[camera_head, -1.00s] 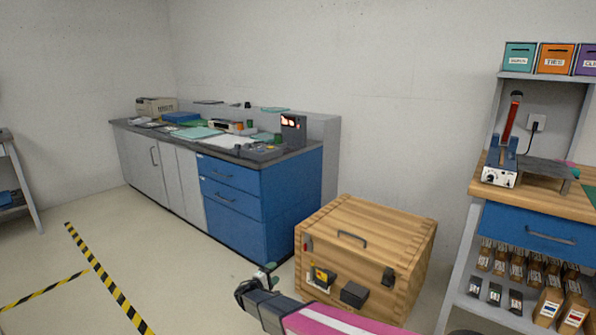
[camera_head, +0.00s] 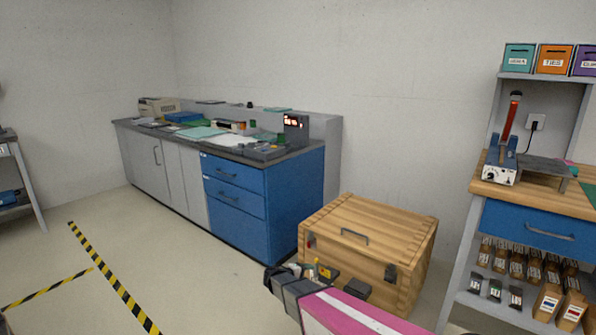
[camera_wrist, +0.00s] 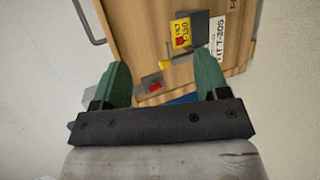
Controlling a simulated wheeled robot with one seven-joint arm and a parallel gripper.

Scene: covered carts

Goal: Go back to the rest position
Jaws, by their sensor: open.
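My gripper shows in the wrist view (camera_wrist: 161,88) with its two green fingers spread wide and nothing between them. Past the fingers is the front of a wooden crate (camera_wrist: 130,30), with a yellow tag (camera_wrist: 181,30), a white label (camera_wrist: 219,38) and a small red part (camera_wrist: 154,87). In the head view the crate (camera_head: 385,222) stands on the floor, lid down, with a metal handle on top. My pink and dark arm crosses in front of its lower left, and my fingertips are hard to make out there.
A counter with blue drawers (camera_head: 262,210) stands along the back wall with papers and devices on top. A workbench (camera_head: 530,182) with a blue drawer and shelves of small boxes is at the right. Striped tape (camera_head: 110,275) marks open floor at the left.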

